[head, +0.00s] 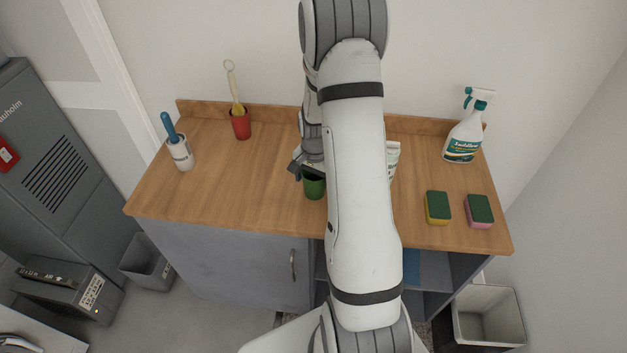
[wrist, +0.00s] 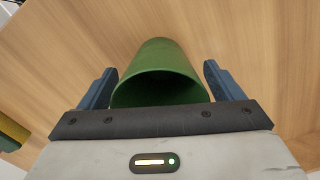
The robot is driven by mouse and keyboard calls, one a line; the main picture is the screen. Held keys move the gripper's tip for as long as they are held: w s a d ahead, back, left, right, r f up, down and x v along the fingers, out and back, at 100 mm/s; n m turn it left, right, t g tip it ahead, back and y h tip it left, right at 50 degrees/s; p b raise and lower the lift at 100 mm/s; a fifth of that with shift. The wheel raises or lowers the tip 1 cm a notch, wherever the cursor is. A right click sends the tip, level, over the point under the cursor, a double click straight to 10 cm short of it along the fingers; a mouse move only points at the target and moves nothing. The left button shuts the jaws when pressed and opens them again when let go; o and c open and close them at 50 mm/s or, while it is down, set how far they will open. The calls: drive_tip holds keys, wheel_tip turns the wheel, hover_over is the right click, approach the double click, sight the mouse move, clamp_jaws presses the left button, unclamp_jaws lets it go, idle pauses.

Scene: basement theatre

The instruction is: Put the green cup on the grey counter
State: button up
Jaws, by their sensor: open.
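The green cup (head: 314,187) stands on the wooden top of the grey counter (head: 225,190), near its front middle and partly hidden by my arm. In the wrist view the green cup (wrist: 158,70) lies between the two blue fingers, its dark opening facing my palm. My gripper (head: 308,170) is at the cup with its fingers apart. In the wrist view my gripper (wrist: 160,88) has a finger on each side of the cup, with a small gap showing at each side.
On the counter stand a red cup (head: 240,124) with a brush, a white holder (head: 180,153) with a blue handle, a spray bottle (head: 465,135) and two sponges, yellow-green (head: 437,208) and pink-green (head: 479,211). A white item (head: 393,158) is partly behind my arm. The counter's left front is clear.

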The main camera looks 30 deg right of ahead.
wheel_tip(320, 180, up, 12)
drive_tip(key=f+b, duration=0.1)
drive_tip(key=b, duration=0.1)
drive_tip(key=s+a+r+n+t, duration=0.1)
drive_tip(key=s+a+r+n, duration=0.4)
drive_tip(key=s, duration=0.5)
drive_tip(key=s+a+r+n+t, duration=0.2)
drive_tip(key=s+a+r+n, duration=0.4)
drive_tip(key=s+a+r, duration=0.3)
drive_tip(key=shift+s+a+t, duration=0.3)
drive_tip(key=shift+s, duration=0.25)
drive_tip(key=shift+f, duration=0.15)
